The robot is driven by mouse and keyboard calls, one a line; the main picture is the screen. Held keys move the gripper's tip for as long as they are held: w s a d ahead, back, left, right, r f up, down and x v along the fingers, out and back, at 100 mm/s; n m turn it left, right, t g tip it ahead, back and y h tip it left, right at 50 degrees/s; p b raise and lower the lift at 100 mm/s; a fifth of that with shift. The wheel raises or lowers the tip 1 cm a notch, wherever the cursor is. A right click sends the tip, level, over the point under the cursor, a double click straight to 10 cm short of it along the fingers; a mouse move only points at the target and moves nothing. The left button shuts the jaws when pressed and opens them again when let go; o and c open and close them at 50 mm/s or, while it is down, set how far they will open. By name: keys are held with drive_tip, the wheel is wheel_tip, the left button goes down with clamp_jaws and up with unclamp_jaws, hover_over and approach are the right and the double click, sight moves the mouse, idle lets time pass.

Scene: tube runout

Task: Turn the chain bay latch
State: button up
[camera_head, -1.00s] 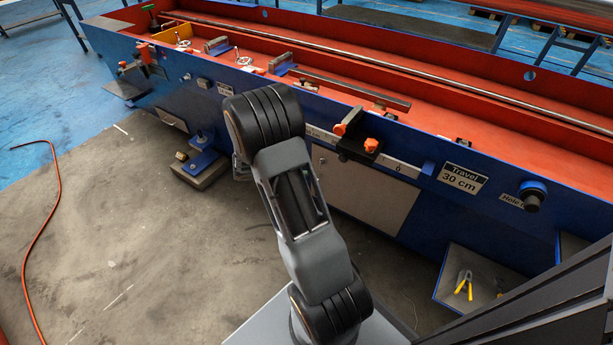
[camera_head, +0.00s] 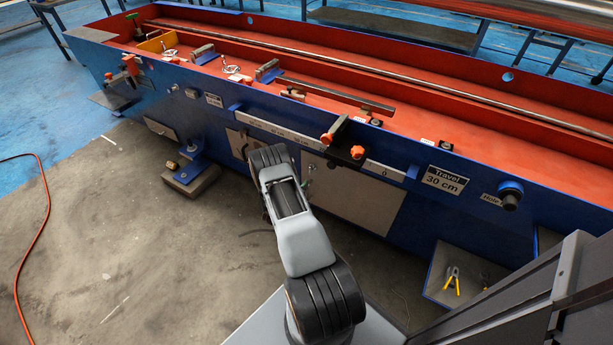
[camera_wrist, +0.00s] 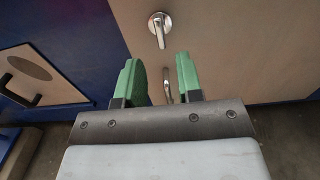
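In the wrist view, a pale door panel (camera_wrist: 215,45) fills the centre and right. A shiny metal latch with a round plate (camera_wrist: 158,22) and a short lever pointing down is on it, beyond my fingertips. A second small metal fitting (camera_wrist: 167,88) shows between the fingers, partly hidden by my gripper. My gripper (camera_wrist: 158,78) has two green fingers, open, with nothing held. No label shows which fitting is the chain bay latch.
A smaller pale panel with a black handle (camera_wrist: 22,85) is left in the wrist view. The long blue and red bench (camera_head: 415,205) has an orange-knobbed bracket (camera_head: 340,145) projecting. Yellow pliers (camera_head: 452,280) lie in a low tray at right. Floor at left is mostly clear.

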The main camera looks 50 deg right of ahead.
sight(310, 170)
drive_tip(key=shift+b+x, duration=0.65)
drive_tip(key=shift+x, duration=2.25)
drive_tip(key=shift+d, duration=0.1)
clamp_jaws()
